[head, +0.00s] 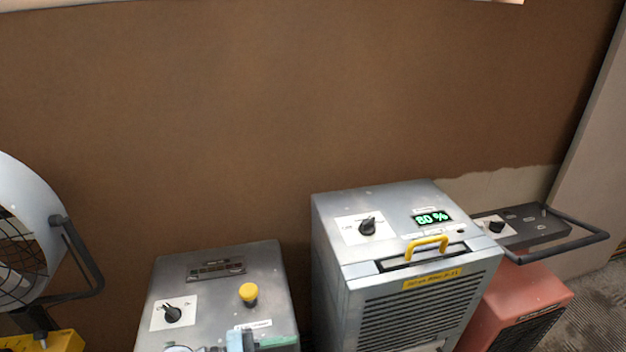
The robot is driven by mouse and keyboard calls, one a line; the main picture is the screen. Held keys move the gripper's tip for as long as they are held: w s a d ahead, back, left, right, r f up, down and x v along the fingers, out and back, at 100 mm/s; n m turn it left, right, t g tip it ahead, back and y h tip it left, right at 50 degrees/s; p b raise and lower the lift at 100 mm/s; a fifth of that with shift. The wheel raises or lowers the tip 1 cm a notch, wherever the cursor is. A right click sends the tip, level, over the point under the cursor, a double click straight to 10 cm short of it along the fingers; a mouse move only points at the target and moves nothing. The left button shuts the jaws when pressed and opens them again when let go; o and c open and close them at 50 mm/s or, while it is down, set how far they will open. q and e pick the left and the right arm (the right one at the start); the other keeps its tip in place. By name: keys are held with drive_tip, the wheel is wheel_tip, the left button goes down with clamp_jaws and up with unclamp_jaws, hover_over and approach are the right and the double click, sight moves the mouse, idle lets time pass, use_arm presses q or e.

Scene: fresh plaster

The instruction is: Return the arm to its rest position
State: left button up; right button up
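Neither of my grippers can be made out in the head view, and no arm of mine shows clearly. A small teal and grey part (240,341) shows at the bottom edge, in front of the left grey machine; it is cut off and I cannot tell what it belongs to.
A grey machine (215,290) with a black knob and yellow button stands left of centre. A grey dehumidifier (400,305) reads 80 %. A red unit (530,300) with a black handle is at right, a fan (25,235) at left. A brown wall (290,110) stands behind.

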use_arm(q)
drive_tip(key=s+a+f+n+t+y, duration=0.1)
drive_tip(key=s+a+f+n+y, duration=0.3)
drive_tip(key=s+n, duration=0.3)
drive_tip(key=s+a+f+n+t+y+p, duration=0.1)
drive_tip(key=s+a+f+n+t+y, duration=0.1)
drive_tip(key=s+a+f+n+y, duration=0.3)
drive_tip(key=s+a+f+n+t+y+p, duration=0.1)
drive_tip(key=s+a+f+n+y, duration=0.3)
drive_tip(key=s+n, duration=0.5)
drive_tip(key=s+a+y, duration=0.1)
drive_tip(key=s, duration=0.2)
drive_tip(key=shift+s+a+f, duration=0.35)
drive_tip(key=shift+s+a, duration=0.05)
use_arm(e)
drive_tip(key=shift+t, duration=0.5)
drive_tip(key=w+r, duration=0.1)
drive_tip(key=r, duration=0.1)
drive_tip(key=w+r, duration=0.1)
drive_tip(key=shift+w+d+r, duration=0.15)
drive_tip(key=shift+w+r, duration=0.15)
drive_tip(key=shift+r, duration=0.05)
use_arm(q)
drive_tip(key=shift+o, duration=0.4)
